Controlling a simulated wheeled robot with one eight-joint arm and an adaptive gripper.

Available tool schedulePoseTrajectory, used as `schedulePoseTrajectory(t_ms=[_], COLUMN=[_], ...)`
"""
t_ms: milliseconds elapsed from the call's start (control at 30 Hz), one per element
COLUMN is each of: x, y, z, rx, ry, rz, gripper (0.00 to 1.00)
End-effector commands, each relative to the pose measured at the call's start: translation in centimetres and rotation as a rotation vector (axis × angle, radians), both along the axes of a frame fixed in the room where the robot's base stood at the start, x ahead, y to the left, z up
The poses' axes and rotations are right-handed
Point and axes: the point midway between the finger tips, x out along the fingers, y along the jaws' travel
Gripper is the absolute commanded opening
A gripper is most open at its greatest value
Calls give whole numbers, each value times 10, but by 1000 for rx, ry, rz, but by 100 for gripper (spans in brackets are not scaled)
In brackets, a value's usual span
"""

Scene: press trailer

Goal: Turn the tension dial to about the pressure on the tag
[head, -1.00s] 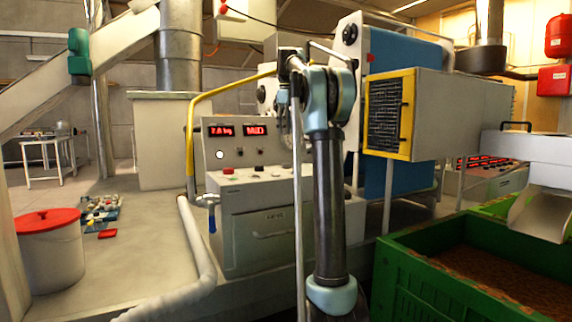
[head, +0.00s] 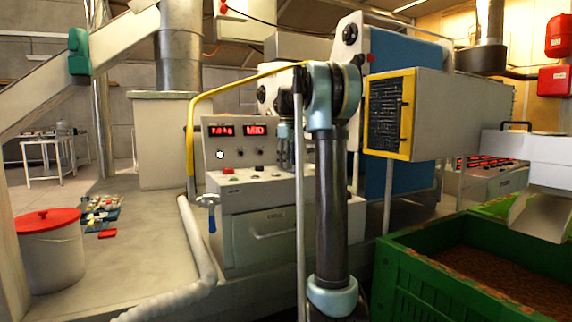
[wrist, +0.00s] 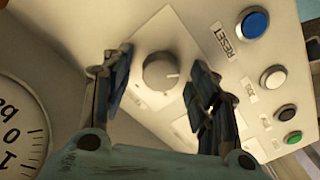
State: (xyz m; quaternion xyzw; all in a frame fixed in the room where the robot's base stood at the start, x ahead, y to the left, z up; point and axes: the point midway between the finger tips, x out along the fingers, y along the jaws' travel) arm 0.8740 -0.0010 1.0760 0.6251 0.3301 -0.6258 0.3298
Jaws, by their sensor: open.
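The tension dial is most likely the round grey knob (wrist: 160,71) on a pale plate in the wrist view, with a small mark on its lower right edge. My gripper (wrist: 157,84) is open, with one blue-padded finger on each side of the knob and a gap to it on both sides. I cannot tell how far above the panel the fingertips are. A round white gauge (wrist: 20,128) marked "bar" is cut off at the left; its needle is not visible. I cannot make out a pressure tag. In the head view my arm partly hides the machine.
A blue RESET button (wrist: 254,23), a white button (wrist: 273,77) and a green button (wrist: 292,137) lie right of the knob. The head view shows the control panel with red displays (head: 236,130), a yellow rail (head: 190,130) and a green crate (head: 420,280) at right.

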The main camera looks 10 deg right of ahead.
Motion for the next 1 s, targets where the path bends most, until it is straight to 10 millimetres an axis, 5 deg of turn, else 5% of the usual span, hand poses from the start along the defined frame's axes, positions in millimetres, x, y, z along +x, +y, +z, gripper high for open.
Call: schedulePoseTrajectory(t_ms=[267, 500, 1000], x=[0, 0, 1], y=[0, 0, 1], z=[-1, -1, -1], rx=[0, 0, -1], ry=[0, 0, -2], rz=[0, 0, -98], gripper=[54, 9, 9])
